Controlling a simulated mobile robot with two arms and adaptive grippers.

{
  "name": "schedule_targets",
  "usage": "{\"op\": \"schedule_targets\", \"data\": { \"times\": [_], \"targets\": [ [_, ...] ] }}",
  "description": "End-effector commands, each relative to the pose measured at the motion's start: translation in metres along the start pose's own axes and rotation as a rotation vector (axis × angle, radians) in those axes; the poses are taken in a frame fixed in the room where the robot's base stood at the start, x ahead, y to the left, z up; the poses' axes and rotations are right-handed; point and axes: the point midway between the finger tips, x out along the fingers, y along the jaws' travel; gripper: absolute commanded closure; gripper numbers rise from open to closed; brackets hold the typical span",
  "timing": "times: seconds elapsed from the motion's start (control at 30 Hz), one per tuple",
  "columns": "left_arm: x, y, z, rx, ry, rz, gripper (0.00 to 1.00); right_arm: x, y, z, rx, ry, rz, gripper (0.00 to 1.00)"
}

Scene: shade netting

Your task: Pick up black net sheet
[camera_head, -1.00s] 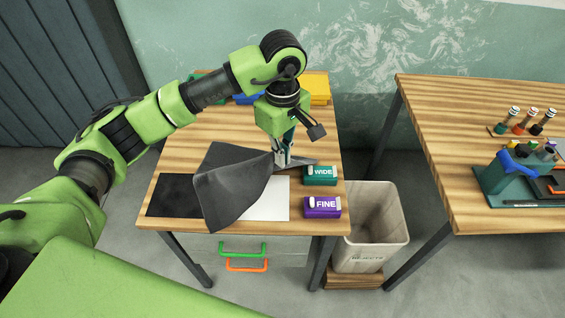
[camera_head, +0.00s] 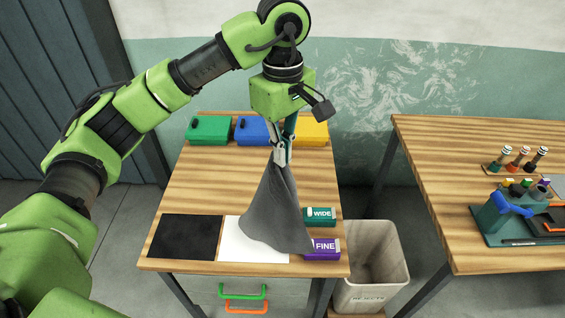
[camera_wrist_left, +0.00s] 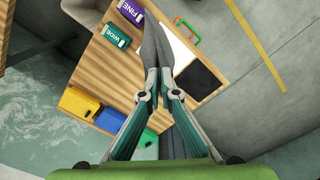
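The black net sheet, dark grey in this light (camera_head: 270,208), hangs in folds from my left gripper (camera_head: 281,154), which is shut on its top end above the table. Its lower edge hangs in front of the white square (camera_head: 231,243) and partly covers the purple FINE box (camera_head: 327,249). In the left wrist view, the sheet (camera_wrist_left: 152,42) runs out from the fingertips (camera_wrist_left: 158,74) as a narrow dark strip. My right gripper is not in view.
A black square (camera_head: 185,237) lies at the table's front left. A teal WIDE box (camera_head: 319,217) stands at right. Green (camera_head: 209,130), blue (camera_head: 252,131) and yellow (camera_head: 310,133) boxes line the back. A reject bin (camera_head: 372,275) stands right of the table.

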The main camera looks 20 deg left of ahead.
Motion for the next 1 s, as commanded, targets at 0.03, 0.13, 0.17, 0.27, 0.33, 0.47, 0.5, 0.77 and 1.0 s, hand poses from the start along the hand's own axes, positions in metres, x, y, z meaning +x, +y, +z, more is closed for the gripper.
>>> {"op": "schedule_targets", "data": {
  "times": [0.03, 0.13, 0.17, 0.27, 0.33, 0.47, 0.5, 0.77, 1.0],
  "targets": [
    [-0.015, 0.001, -0.002, -0.003, 0.004, 0.008, 1.0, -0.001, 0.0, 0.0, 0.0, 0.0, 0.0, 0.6],
    [-0.039, 0.001, -0.001, -0.004, 0.005, 0.008, 1.0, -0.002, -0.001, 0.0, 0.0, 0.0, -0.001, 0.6],
    [-0.045, 0.001, -0.001, -0.004, 0.004, 0.007, 1.0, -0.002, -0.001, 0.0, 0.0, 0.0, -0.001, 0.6],
    [-0.064, 0.001, -0.001, -0.003, 0.004, 0.005, 1.0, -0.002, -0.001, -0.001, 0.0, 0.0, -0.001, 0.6],
    [-0.071, 0.001, -0.001, -0.002, 0.003, 0.004, 1.0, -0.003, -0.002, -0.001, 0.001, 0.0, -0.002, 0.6],
    [-0.078, 0.0, 0.0, -0.001, 0.001, 0.002, 1.0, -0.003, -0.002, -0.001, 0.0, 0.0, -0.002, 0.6],
    [-0.083, 0.001, -0.001, -0.002, 0.002, 0.004, 1.0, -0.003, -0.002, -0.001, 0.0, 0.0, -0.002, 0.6],
    [-0.138, 0.001, 0.0, -0.003, 0.004, 0.007, 1.0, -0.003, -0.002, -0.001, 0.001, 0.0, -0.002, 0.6],
    [-0.165, 0.0, 0.0, -0.002, 0.002, 0.002, 1.0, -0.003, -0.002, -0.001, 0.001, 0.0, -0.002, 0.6]
  ]
}}
